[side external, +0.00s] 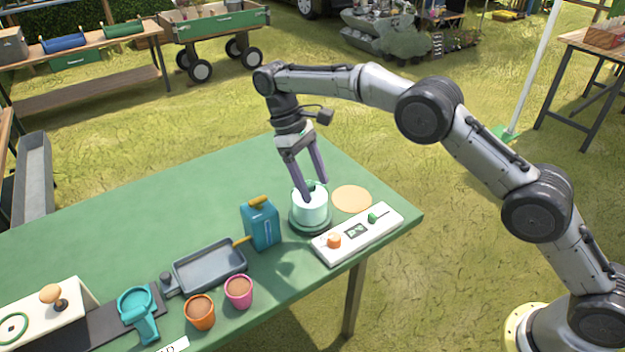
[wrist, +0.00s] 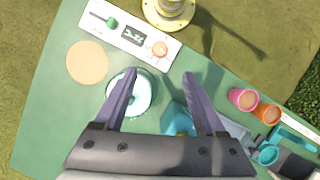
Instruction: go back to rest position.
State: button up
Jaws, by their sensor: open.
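My gripper (side external: 316,190) is open, with its two dark purple fingers pointing down above the right end of the green table (side external: 150,200). In the wrist view the left finger partly covers the cup (wrist: 143,93). I cannot tell from these frames whether a finger touches its rim.
A white panel (side external: 340,247) with an orange knob and green lever lies by a tan disc (side external: 352,199). The table's back is clear.

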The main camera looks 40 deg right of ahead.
jog(key=s+d+r+m+t+y, duration=0.15)
jog(key=s+d+r, duration=0.25)
jog(key=r, duration=0.4)
jog(key=s+d+r+t, duration=0.25)
jog(key=s+r, duration=0.25)
jog(key=r, duration=0.3)
jog(key=s+d+r+m+t, duration=0.1)
jog(key=s+d+r, duration=0.3)
jog(key=r, duration=0.3)
jog(key=s+d+r+t, duration=0.2)
jog(key=s+d, duration=0.1)
jog(key=s, duration=0.5)
jog(key=s+d+f+m+t, duration=0.1)
jog(key=s+f+m+t, duration=0.1)
jog(key=s+f, duration=1)
jog(key=shift+s+d+f+t, duration=0.2)
jog(key=shift+s+f+t, duration=0.2)
jog(key=shift+f, duration=0.1)
